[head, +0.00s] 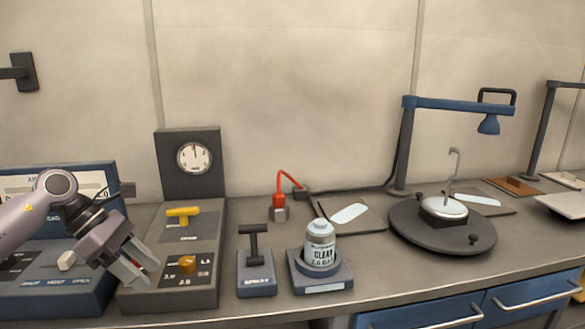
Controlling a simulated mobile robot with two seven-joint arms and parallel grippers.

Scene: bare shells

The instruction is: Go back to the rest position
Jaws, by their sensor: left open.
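My left gripper (138,268) comes in from the left, at the end of my left arm. Its two fingers are apart and point down and to the right, with nothing between them. In the picture it overlaps the left edge of the grey control box (190,285), left of the box's orange knob (187,264). I cannot tell whether it touches the box. My right gripper is not in view.
A blue console (60,300) stands behind my left arm. A black lever stand (255,285), a bottle (320,245) on a dark base and a round turntable (425,243) stand to the right. A blue lamp arm (455,104) overhangs the bench.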

